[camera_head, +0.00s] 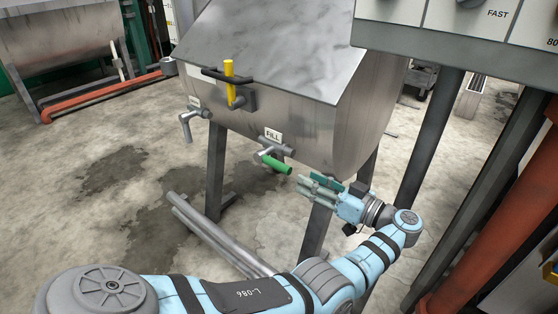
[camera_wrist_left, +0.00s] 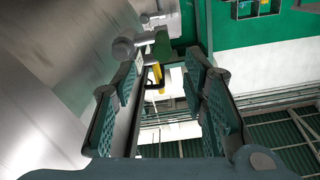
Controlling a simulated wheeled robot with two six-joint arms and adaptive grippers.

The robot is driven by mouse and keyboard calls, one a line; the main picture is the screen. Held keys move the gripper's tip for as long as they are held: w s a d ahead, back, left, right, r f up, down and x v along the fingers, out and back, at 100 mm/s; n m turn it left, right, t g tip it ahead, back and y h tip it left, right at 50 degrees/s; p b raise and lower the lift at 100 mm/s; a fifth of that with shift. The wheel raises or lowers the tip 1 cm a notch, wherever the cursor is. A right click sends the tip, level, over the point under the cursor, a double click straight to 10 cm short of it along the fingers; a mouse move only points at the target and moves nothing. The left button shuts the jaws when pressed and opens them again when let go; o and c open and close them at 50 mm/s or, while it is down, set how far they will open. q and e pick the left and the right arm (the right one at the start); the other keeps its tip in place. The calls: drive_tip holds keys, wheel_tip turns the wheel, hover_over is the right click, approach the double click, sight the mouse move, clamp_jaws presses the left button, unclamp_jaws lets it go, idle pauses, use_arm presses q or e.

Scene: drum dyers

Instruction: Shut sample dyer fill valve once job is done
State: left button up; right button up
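The fill valve (camera_head: 268,155) sticks out of the front of the steel sample dyer (camera_head: 285,60), under a white FILL label (camera_head: 273,135). Its green handle (camera_head: 276,164) slants down and to the right. My left gripper (camera_head: 305,185) is just right of and below the handle's free end, apart from it and pointing left. In the left wrist view its fingers (camera_wrist_left: 163,80) stand apart with nothing held. The green handle (camera_wrist_left: 161,45) shows beyond the fingertips there, beside the grey valve body. My right gripper is in neither view.
A yellow-handled latch (camera_head: 230,82) and a grey valve (camera_head: 188,122) sit farther left on the dyer. A control panel (camera_head: 450,28) overhangs at upper right. Dark posts and an orange pipe (camera_head: 490,230) stand at right. Grey pipes (camera_head: 220,235) lie low at the front.

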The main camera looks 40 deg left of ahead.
sight(274, 164)
use_arm(q)
drive_tip(key=a, duration=0.5)
drive_tip(key=a+b, duration=0.1)
drive_tip(key=a, duration=0.1)
drive_tip(key=shift+s+a+f, duration=0.15)
drive_tip(key=shift+s+a, duration=0.15)
drive_tip(key=shift+a, duration=0.1)
drive_tip(key=a+b, duration=0.1)
drive_tip(key=a, duration=0.3)
drive_tip(key=shift+a, duration=0.25)
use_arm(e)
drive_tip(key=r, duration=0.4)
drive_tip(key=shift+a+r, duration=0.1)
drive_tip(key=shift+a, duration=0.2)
use_arm(q)
clamp_jaws()
